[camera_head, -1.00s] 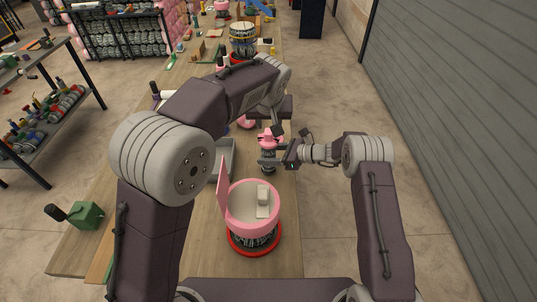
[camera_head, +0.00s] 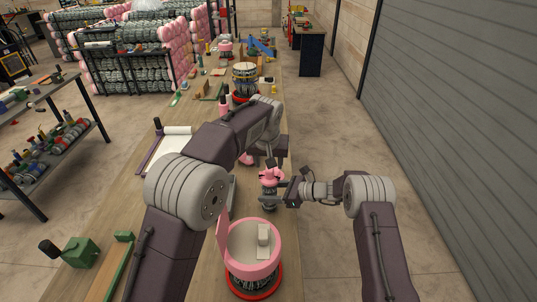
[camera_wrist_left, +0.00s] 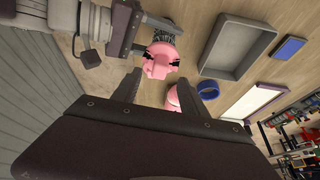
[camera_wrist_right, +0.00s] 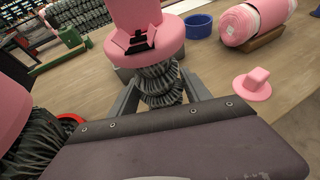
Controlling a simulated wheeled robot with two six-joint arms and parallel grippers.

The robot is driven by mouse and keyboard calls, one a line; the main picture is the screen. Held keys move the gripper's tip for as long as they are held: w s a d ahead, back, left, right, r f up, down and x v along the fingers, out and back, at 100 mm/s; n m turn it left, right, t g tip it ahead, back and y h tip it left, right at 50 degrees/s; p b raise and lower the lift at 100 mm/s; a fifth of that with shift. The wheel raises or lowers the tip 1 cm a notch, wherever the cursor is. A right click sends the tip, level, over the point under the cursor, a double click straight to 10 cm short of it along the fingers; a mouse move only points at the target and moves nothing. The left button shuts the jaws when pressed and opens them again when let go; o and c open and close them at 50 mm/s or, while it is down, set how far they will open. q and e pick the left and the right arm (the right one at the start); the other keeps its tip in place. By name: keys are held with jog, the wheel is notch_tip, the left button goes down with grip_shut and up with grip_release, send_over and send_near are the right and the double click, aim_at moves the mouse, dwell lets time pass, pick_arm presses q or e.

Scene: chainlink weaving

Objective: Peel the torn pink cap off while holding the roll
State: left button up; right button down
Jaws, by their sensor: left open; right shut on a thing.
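The roll is a short upright bundle of dark chainlink mesh (camera_wrist_right: 160,85) with a pink cap (camera_wrist_right: 148,50) on top. The cap has dark torn marks on its side; it also shows in the left wrist view (camera_wrist_left: 157,60) and in the head view (camera_head: 270,175). My right gripper (camera_wrist_right: 160,92) is shut on the mesh below the cap, coming from the right in the head view (camera_head: 277,193). My left gripper (camera_wrist_left: 157,82) is open and empty, close to the cap, its fingers pointing toward it. Whether they touch the cap cannot be told.
A pink-rimmed drum (camera_head: 275,262) with a raised lid stands in front. A loose pink cap (camera_wrist_right: 252,85), a blue ring (camera_wrist_right: 198,26) and a pink-wrapped roll (camera_wrist_right: 255,22) lie beyond. A grey tray (camera_wrist_left: 232,72) is nearby. The right table edge is close.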

aim_at(270, 173)
pick_arm(q)
jog(key=x, duration=0.5)
jog(key=shift+f, duration=0.15)
grip_shut()
jog(key=c, duration=0.8)
grip_release()
jog(key=shift+c, duration=0.2)
grip_shut()
